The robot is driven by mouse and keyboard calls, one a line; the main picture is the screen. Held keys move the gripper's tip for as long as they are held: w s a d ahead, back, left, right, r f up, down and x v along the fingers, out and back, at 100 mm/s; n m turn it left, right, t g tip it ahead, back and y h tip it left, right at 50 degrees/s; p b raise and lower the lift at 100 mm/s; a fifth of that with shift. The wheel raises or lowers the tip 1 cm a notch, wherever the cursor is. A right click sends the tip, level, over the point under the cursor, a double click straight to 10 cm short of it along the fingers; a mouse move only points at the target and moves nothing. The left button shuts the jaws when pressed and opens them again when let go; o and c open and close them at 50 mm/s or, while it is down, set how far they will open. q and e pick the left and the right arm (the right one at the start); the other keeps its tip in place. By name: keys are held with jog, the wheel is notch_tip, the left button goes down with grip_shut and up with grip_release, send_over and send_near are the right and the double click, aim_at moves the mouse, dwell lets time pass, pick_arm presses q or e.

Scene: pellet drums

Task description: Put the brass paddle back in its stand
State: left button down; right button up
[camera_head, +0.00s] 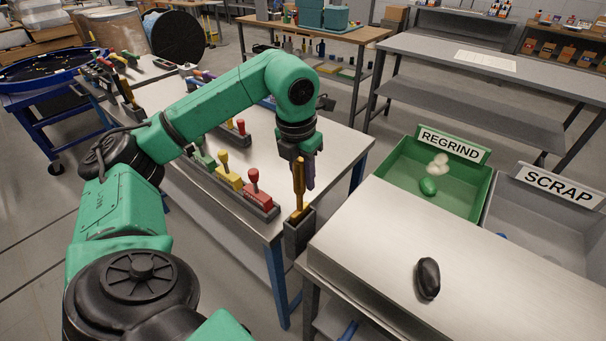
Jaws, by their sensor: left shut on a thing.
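The brass paddle (299,188) is upright, a slim golden bar in front of my left gripper (307,180). My left gripper points down and is shut on the paddle; its fingers are partly hidden behind it. The dark stand (297,234) is an upright narrow box at the table's front right corner. The paddle's lower end meets the stand's mouth; I cannot tell how deep it sits inside. My right gripper is not in view.
A rack of red, yellow and green stamps (229,180) lies left of the stand. The steel bench (390,255) at the right bears a black lump (428,278). Beyond it are the green REGRIND bin (398,178) and grey SCRAP bin (535,217).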

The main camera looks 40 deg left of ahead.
aim_at(302, 163)
pick_arm(q)
jog(key=shift+f+b, duration=0.5)
jog(key=shift+f, duration=0.15)
jog(key=c, duration=0.5)
grip_release()
jog(key=r, duration=0.5)
jog(key=shift+s+r, duration=0.15)
jog(key=shift+s, duration=0.1)
jog(key=r+p, duration=0.2)
jog(key=r, duration=0.1)
jog(key=s+r+p, duration=0.1)
jog(key=r+p, duration=0.1)
jog(key=r, duration=0.1)
jog(key=r+p, duration=0.2)
jog(key=r, duration=0.1)
jog(key=shift+s+r, duration=0.2)
jog(key=shift+f, duration=0.15)
